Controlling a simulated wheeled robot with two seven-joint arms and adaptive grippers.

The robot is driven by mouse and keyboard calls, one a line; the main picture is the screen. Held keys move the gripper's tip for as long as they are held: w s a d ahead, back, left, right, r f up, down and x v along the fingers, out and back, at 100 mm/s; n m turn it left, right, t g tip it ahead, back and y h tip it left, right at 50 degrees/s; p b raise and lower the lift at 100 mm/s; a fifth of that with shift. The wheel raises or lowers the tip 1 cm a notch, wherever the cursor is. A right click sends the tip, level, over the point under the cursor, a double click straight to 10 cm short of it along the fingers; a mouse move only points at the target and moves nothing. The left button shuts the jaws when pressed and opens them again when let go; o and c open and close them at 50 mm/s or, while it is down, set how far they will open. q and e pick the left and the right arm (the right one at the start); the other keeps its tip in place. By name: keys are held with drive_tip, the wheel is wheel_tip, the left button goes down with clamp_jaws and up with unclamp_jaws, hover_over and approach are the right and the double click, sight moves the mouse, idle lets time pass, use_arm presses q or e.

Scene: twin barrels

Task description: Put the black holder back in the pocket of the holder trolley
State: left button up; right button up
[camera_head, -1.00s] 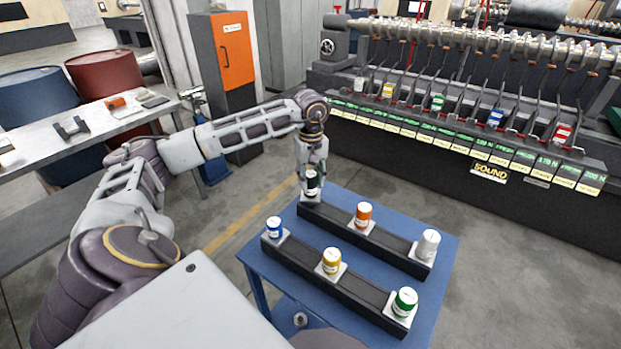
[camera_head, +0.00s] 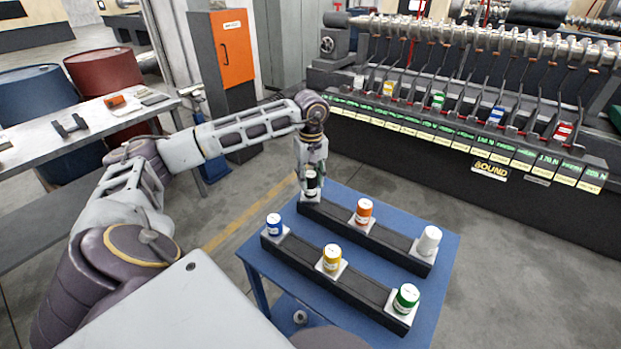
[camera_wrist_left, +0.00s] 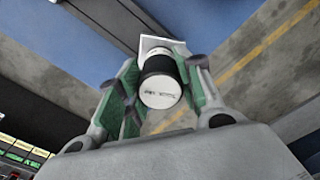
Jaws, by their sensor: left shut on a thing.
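The black holder (camera_head: 311,184) is at the far left end of the back rail on the blue trolley (camera_head: 262,262). My left gripper (camera_head: 311,178) points down and is shut on it. In the left wrist view the black holder (camera_wrist_left: 160,82), with its white lid, sits between the green-padded fingers of my left gripper (camera_wrist_left: 161,88). A white square plate (camera_wrist_left: 160,44) shows just beyond it. The holder looks upright over its plate; whether it is fully seated in the pocket I cannot tell. My right gripper is not in view.
The back rail also bears an orange holder (camera_head: 363,212) and a white one (camera_head: 429,240). The front rail bears blue (camera_head: 274,225), yellow (camera_head: 331,258) and green (camera_head: 406,298) holders. A long machine (camera_head: 480,140) stands behind, a workbench (camera_head: 75,140) at left.

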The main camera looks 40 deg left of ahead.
use_arm(q)
drive_tip(key=shift+f, duration=0.3)
drive_tip(key=o, duration=1.3)
drive_tip(key=shift+c, duration=0.2)
drive_tip(key=shift+o, duration=0.2)
drive_tip(key=shift+f, duration=0.1)
drive_tip(key=shift+r, duration=4.05)
drive_tip(key=shift+r, duration=0.15)
